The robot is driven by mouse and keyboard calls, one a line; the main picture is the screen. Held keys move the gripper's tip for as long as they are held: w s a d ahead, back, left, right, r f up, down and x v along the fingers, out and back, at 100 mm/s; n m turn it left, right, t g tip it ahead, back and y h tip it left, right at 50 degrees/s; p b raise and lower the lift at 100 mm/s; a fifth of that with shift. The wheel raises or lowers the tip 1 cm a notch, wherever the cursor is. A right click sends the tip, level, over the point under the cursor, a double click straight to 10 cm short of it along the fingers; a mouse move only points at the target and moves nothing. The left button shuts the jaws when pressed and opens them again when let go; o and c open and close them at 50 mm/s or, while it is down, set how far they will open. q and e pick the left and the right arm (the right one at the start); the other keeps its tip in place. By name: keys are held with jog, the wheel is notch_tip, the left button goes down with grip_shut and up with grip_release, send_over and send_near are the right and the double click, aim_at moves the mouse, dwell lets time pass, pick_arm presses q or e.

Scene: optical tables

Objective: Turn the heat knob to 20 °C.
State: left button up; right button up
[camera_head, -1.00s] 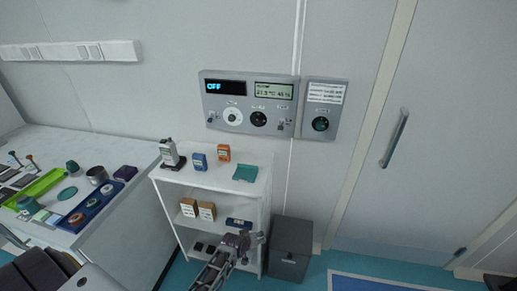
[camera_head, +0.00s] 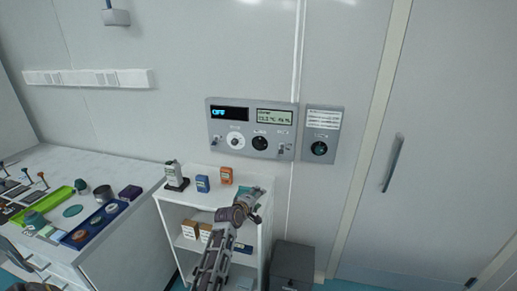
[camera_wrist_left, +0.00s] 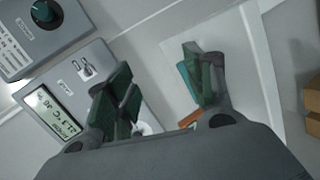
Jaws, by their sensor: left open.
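A grey wall panel (camera_head: 212,130) carries a blue "OFF" display (camera_head: 227,113), a pale display (camera_head: 274,117) with small digits, a white dial (camera_head: 236,141) and a black knob (camera_head: 259,143). Their labels are too small to read, so I cannot tell which is the heat knob. The pale display also shows in the left wrist view (camera_wrist_left: 50,115). My left gripper (camera_head: 246,203) is open and empty, below the panel and over the shelf's right side. Its fingers (camera_wrist_left: 160,88) are apart in the left wrist view and hide part of the panel. My right gripper is not in view.
A box with a dark teal knob (camera_head: 319,148) is right of the panel. Below, a white shelf (camera_head: 205,207) bears a grey device (camera_head: 175,176), a blue item (camera_head: 202,183) and an orange item (camera_head: 226,176). A cluttered table (camera_head: 120,237) stands left; a grey bin (camera_head: 291,266) stands right.

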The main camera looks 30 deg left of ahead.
pick_arm(q)
jog(key=w+a+r+n+t+y, duration=0.1)
jog(key=w+a+r+n+t, duration=0.1)
jog(key=r+n, duration=0.3)
jog(key=w+a+r+n+t+y, duration=0.1)
jog(key=w+a+r+n+y, duration=0.1)
jog(key=w+a+r+n, duration=0.3)
notch_tip(320, 180, up, 3)
jog(key=shift+w+f+n+t+y, duration=0.1)
jog(key=shift+w+n+t+y, duration=0.1)
jog(key=shift+n+t+y, duration=0.15)
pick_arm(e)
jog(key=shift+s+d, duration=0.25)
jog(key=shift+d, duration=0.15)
pick_arm(q)
jog(key=shift+w, duration=0.1)
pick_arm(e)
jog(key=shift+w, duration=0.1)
